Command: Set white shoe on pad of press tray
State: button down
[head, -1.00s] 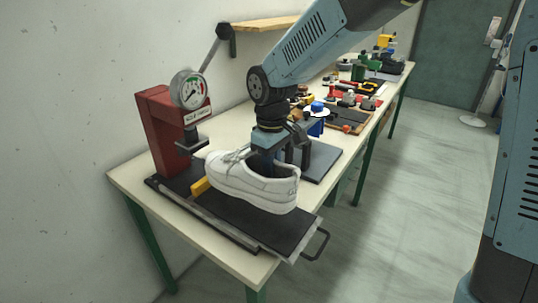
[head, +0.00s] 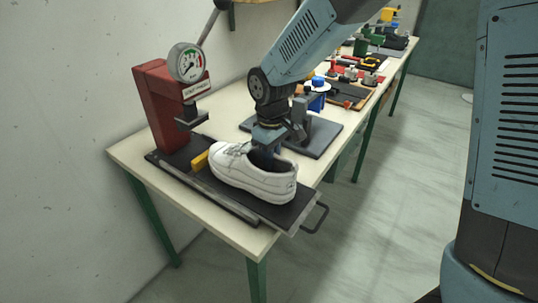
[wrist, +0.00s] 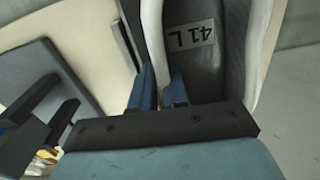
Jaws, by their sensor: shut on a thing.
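The white lace-up shoe (head: 252,178) is upright over the dark pad of the press tray (head: 290,214), toe pointing up-left toward a yellow block (head: 200,160). Its sole is at or very close to the pad; I cannot tell whether it touches. My gripper (head: 264,158) comes down at the shoe's opening and is shut on its wall. In the wrist view, the blue fingers (wrist: 158,90) pinch the shoe's edge, and the insole (wrist: 197,45) shows a "41 L" label. Part of the pad is hidden under the shoe.
The red press (head: 160,105) with a round gauge (head: 187,64) stands at the tray's back left. A grey plate (head: 318,138) lies behind the shoe. Several tools and parts crowd the table's far end. The tray handle (head: 316,217) overhangs the front edge.

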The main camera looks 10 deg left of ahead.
jog(key=shift+f, duration=0.4)
dwell(0.3)
jog(key=c, duration=1.1)
grip_release()
jog(key=shift+o, duration=0.2)
notch_tip(320, 180, up, 13)
jog(key=shift+f, duration=0.1)
jog(key=s+d+r+m+t, duration=0.1)
jog(key=d+r+m, duration=0.25)
jog(key=d, duration=0.75)
jog(key=s+d+r+m+t, duration=0.1)
jog(key=d+r+m+t, duration=0.3)
jog(key=d, duration=0.6)
jog(key=s+d+r+m, duration=0.1)
jog(key=s+d+m, duration=0.4)
jog(key=s+d, duration=0.5)
jog(key=d, duration=0.4)
jog(key=shift+s+t, duration=0.2)
jog(key=shift+t, duration=0.1)
